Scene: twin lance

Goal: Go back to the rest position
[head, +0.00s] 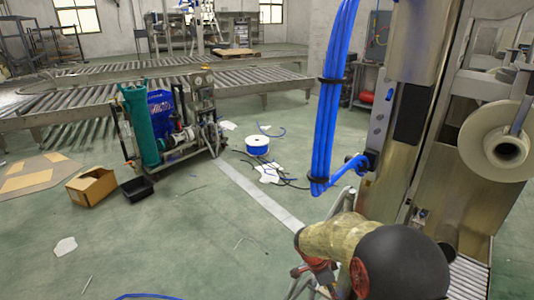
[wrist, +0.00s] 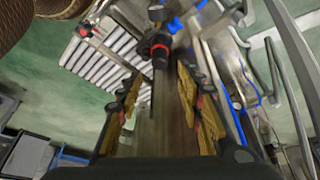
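My gripper (wrist: 160,80) shows in the wrist view, with its two dark, yellow-padded fingers spread apart. I see nothing clamped between the pads. A black and red part with a thin dark rod (wrist: 158,48) lies beyond the fingertips in the picture; I cannot tell how far off it is. In the head view my arm is at the bottom right, with a black rounded end and a tan wrapped section. My gripper's fingers cannot be made out there.
A tall metal machine (head: 430,130) with blue hoses (head: 333,100) stands close on the right. A roller conveyor (head: 70,100) crosses the back. The green floor at front left is mostly clear.

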